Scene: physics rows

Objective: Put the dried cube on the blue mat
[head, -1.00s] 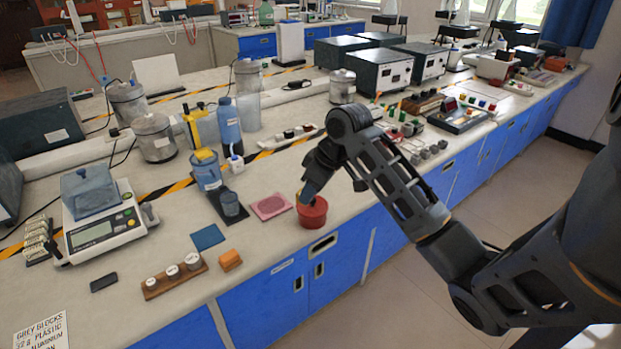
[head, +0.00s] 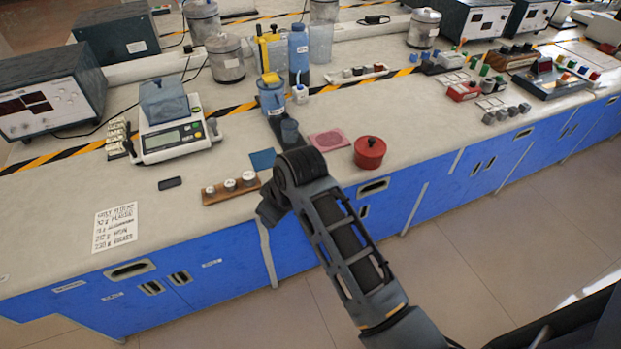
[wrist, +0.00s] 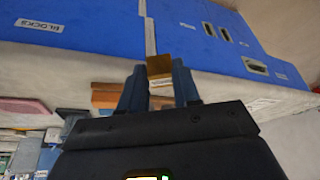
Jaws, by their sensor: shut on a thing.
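My gripper (wrist: 158,85) is shut on a small brown-orange cube (wrist: 159,66) held between its fingertips; a pale patch shows below the cube. In the head view my gripper (head: 268,212) is at the bench's front edge, right of the wooden rack, and the cube cannot be made out. The blue mat (head: 262,159) lies flat and bare on the bench, just beyond my gripper.
A wooden rack with white-topped pieces (head: 230,189), a pink mat (head: 328,140) and a lidded red pot (head: 369,152) stand near the blue mat. A blue cup (head: 290,131) is behind.

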